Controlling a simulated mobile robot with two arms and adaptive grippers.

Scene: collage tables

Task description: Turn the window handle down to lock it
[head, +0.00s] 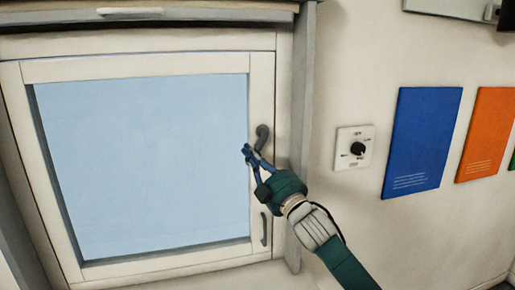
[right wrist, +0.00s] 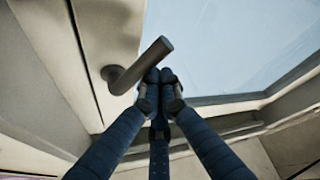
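The window (head: 264,90) has a white frame and a pale blue pane. Its dark grey handle (head: 262,133) sits on the right side of the frame, with its lower end slanting down and slightly left in the head view. My right gripper (head: 247,150) is just below the handle, in front of the pane's right edge. In the right wrist view the handle (right wrist: 142,66) shows whole, and the blue fingertips (right wrist: 160,76) are together beside its free end, with nothing seen between them. Whether they touch it, I cannot tell. My left gripper is not in view.
A second, smaller handle (head: 264,229) is lower on the same frame side. A grey post (head: 301,100) stands right of the window. A white dial plate (head: 354,147), a blue panel (head: 422,138) and an orange panel (head: 487,133) are on the wall.

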